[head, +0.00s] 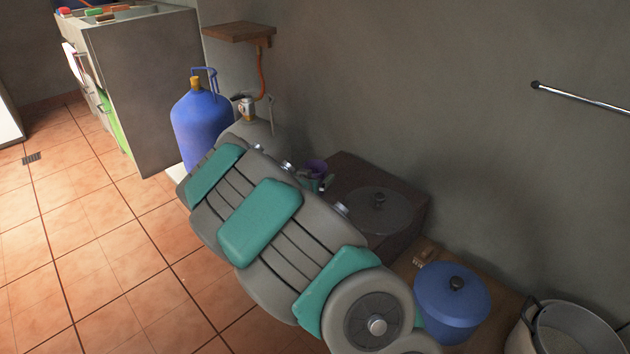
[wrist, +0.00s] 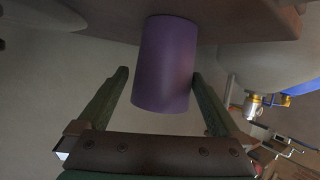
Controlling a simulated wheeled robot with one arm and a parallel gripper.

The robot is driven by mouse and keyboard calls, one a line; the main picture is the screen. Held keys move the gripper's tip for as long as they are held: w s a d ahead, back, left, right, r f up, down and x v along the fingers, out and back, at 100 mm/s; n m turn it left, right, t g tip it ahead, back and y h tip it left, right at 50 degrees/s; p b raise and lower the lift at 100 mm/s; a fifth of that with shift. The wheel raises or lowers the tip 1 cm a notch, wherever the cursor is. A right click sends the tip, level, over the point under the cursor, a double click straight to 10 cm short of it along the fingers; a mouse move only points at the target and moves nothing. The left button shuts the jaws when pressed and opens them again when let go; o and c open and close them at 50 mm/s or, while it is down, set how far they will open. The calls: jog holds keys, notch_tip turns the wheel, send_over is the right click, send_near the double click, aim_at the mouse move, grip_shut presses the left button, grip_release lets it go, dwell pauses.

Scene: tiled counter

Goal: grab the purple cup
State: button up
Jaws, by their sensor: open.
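The purple cup (head: 316,167) shows small at the back left corner of a dark brown block (head: 415,225), partly hidden behind my arm and gripper. In the wrist view the cup (wrist: 165,60) stands out large between the two fingers of my gripper (wrist: 160,74). The fingers are apart. The right finger is very close to the cup's side, and I cannot tell whether it touches. A clear gap shows between the left finger and the cup. In the head view my gripper (head: 317,184) is small and mostly hidden by my arm, right at the cup.
A dark lidded pan (head: 376,210) sits on the block, right of the cup. A blue gas bottle (head: 200,122) and a grey one (head: 252,132) stand to the left. A blue lidded pot (head: 452,300) and a metal pot (head: 570,330) are at lower right. The wall is close behind.

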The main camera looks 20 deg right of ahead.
jog(key=shift+p+x, duration=0.3)
jog(key=shift+x, duration=2.05)
jog(key=shift+w+r, duration=0.1)
jog(key=shift+w, duration=0.05)
jog(key=shift+c, duration=0.4)
jog(key=c, duration=1)
